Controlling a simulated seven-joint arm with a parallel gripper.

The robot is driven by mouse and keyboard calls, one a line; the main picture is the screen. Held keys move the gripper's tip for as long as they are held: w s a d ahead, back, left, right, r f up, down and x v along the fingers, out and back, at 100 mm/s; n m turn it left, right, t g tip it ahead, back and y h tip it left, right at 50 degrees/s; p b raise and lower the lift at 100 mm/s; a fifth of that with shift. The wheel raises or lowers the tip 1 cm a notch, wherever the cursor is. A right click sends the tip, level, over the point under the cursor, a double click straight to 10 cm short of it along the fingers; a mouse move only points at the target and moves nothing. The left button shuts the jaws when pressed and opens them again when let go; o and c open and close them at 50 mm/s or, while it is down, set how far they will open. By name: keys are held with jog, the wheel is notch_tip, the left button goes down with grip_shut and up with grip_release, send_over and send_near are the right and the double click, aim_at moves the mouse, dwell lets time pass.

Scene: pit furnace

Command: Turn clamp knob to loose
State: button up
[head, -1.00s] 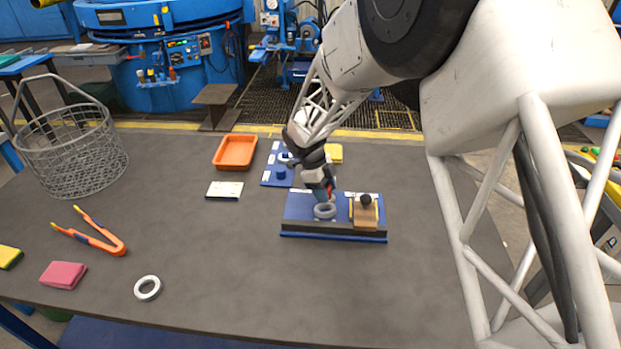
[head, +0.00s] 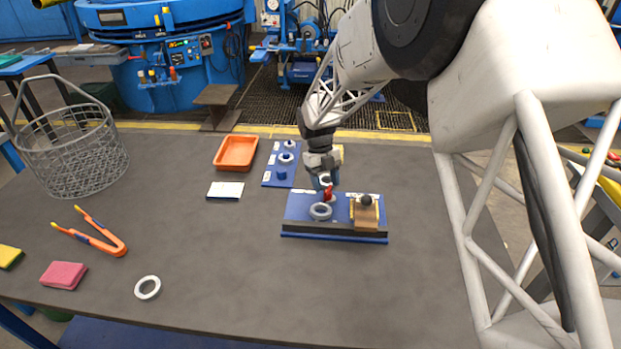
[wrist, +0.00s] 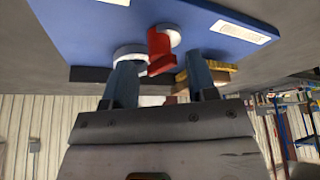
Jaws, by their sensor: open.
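The blue fixture board (head: 297,204) lies on the grey table. A red knob (head: 328,194) stands on it behind a grey ring (head: 320,212). In the wrist view the red knob (wrist: 160,52) is a red bar on a pale round base. My gripper (head: 326,184) is over the board at the red knob. In the wrist view my gripper (wrist: 163,78) is open, with the red knob between the lines of its two fingers. I cannot tell whether a finger touches it. The ring (wrist: 128,52) shows partly behind the left finger.
A wooden block (head: 367,217) with a black ball knob (head: 366,200) sits on the board's right. Behind are a second blue board (head: 268,177) with rings and an orange tray (head: 235,153). A loose ring (head: 147,287), tongs (head: 100,237) and wire basket (head: 70,150) are left. The front middle is clear.

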jog(key=v, duration=0.5)
jog(key=s+a+n+t+y, duration=0.1)
jog(key=s+a+t+y, duration=0.2)
jog(key=y, duration=0.4)
jog(key=shift+s+f+n+t, duration=0.4)
jog(key=shift+s+t, duration=0.4)
jog(key=shift+s, duration=0.3)
jog(key=shift+a+y, duration=0.1)
jog(key=shift+y, duration=0.2)
dwell(0.3)
